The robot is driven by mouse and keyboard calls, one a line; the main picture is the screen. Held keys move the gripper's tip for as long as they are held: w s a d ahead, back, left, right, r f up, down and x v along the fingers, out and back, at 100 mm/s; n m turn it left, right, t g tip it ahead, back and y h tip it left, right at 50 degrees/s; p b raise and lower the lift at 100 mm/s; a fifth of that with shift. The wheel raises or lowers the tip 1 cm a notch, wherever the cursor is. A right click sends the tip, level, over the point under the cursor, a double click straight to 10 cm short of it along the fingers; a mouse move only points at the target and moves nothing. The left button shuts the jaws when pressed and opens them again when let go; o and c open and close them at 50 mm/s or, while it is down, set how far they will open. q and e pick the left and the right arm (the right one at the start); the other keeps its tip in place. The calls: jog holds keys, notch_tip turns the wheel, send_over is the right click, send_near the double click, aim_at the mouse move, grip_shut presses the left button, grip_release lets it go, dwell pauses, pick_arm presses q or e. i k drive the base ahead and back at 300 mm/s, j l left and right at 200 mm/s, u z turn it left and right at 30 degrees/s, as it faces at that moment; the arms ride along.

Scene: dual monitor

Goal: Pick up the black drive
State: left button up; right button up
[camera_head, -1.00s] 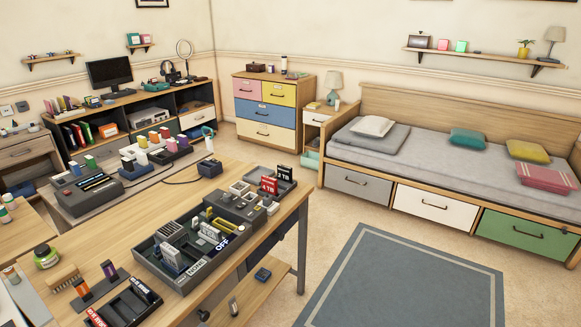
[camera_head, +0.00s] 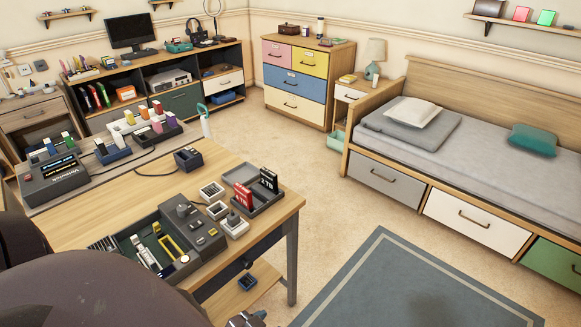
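The black drive (camera_head: 268,183) stands upright in a dark tray (camera_head: 266,203) near the right end of the wooden desk. White lettering shows on its face. A red drive (camera_head: 243,195) stands beside it in the same tray, to its left. A large dark arm link of mine fills the lower left corner and hides the near part of the desk. My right gripper is not in view.
Small white-rimmed boxes (camera_head: 212,191) and a dark grey device (camera_head: 190,222) stand left of the tray. A small black dock (camera_head: 188,159) with a cable lies behind. The desk's right edge is close to the tray. Open carpet lies beyond it.

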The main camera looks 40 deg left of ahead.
aim_at(269, 180)
jog(key=i+l+u, duration=0.1)
jog(key=i+u, duration=0.3)
jog(key=i+l+u, duration=0.35)
jog(key=i, duration=0.2)
jog(key=i+l+u, duration=0.15)
jog(key=u, duration=0.3)
jog(key=i+l+u, duration=0.3)
jog(key=u, duration=0.2)
jog(key=i+l+u, duration=0.2)
jog(key=u, duration=0.25)
jog(key=l+u, duration=0.5)
jog(key=i+j, duration=0.05)
